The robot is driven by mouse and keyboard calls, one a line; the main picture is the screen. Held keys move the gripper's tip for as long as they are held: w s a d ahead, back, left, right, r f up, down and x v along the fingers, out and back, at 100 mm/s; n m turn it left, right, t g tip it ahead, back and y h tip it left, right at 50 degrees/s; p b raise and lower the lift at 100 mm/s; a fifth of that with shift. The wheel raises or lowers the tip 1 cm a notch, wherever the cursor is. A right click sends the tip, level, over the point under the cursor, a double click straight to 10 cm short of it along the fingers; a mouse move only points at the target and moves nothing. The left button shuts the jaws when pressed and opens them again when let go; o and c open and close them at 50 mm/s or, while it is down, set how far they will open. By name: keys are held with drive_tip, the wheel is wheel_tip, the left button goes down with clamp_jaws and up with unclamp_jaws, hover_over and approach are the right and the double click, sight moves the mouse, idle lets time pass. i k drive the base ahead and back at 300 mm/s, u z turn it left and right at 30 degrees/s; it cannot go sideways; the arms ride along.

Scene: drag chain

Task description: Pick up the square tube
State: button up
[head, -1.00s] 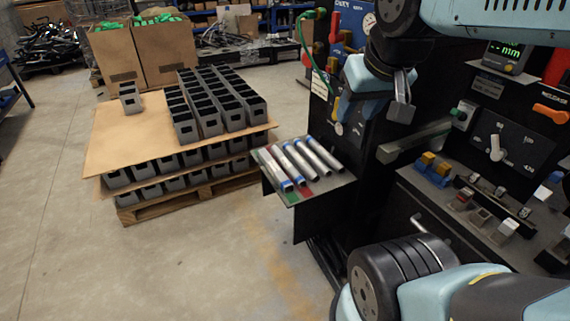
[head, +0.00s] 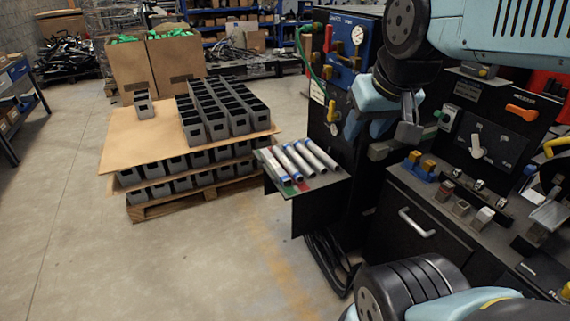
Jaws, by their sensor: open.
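Several light grey tubes lie side by side on a small dark shelf (head: 325,184) at the front of the black workbench. One of these tubes (head: 318,156) lies at the shelf's right side; some have blue bands. Their cross-section is too small to tell. Short grey square hollow pieces with dark open tops stand in rows on the pallet, and a single one (head: 144,104) stands apart at the back left. My gripper (head: 408,130) hangs in front of the bench, to the right of and above the shelf in the picture. It is open, apart from the tubes, and partly hidden by my arm.
The wooden pallet (head: 190,205) with stacked cardboard layers stands left of the shelf. The workbench has a grey door handle (head: 417,223) and knobs. Dark cables (head: 328,262) hang below the shelf. The concrete floor (head: 150,275) in front is clear.

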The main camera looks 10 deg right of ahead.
sight(283, 177)
drive_tip(key=z, duration=0.1)
drive_tip(key=k, duration=0.2)
drive_tip(key=u, duration=0.3)
drive_tip(key=i, duration=1)
drive_tip(key=z, duration=2.5)
drive_tip(key=k, duration=0.45)
